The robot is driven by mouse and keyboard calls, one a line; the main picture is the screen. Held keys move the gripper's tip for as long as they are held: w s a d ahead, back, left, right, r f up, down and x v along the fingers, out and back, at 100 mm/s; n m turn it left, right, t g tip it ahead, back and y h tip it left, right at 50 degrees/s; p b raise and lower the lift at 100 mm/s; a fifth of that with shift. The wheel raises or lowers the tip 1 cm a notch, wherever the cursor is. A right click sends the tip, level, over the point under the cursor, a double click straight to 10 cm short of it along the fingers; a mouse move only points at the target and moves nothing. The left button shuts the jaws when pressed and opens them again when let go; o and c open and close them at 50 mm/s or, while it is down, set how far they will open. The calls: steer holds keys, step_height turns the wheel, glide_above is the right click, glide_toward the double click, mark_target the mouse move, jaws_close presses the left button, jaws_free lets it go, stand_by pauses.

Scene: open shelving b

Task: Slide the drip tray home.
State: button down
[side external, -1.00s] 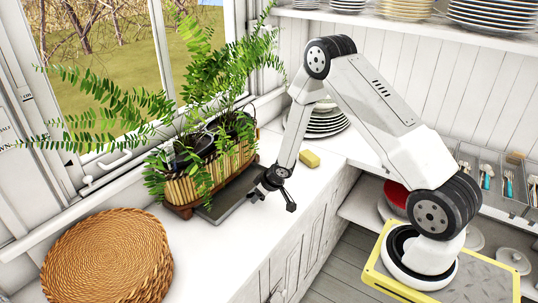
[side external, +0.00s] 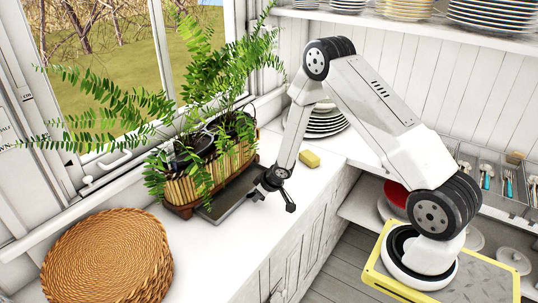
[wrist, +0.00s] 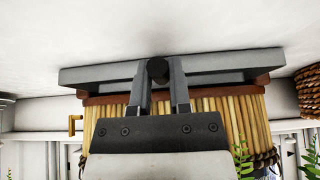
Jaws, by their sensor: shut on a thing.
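The drip tray (side external: 235,195) is a flat, dark grey tray on the white counter. It sticks out from under the slatted wooden planter (side external: 182,190) on its front side, toward me. In the wrist view the tray (wrist: 225,64) runs across the picture, with the planter's slats (wrist: 205,105) below it. A dark round knob (wrist: 157,68) on the tray's front sits between my fingertips. My gripper (side external: 264,190) is shut on this knob, and it also shows in the wrist view (wrist: 158,82). The tray's back part is hidden under the planter.
Leafy ferns (side external: 205,110) in dark pots fill the planter, against the window. Round woven mats (side external: 108,262) lie at the lower left. A yellow sponge (side external: 309,158) and stacked plates (side external: 325,121) are farther back. The counter in front of the tray is clear.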

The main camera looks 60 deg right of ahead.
mark_target(248, 194)
steer(key=shift+w, duration=0.2)
steer(key=shift+w, duration=2.05)
steer(key=shift+w, duration=0.25)
steer(key=shift+w, duration=1.9)
steer(key=c, duration=0.6)
jaws_free()
steer(key=shift+r, duration=0.1)
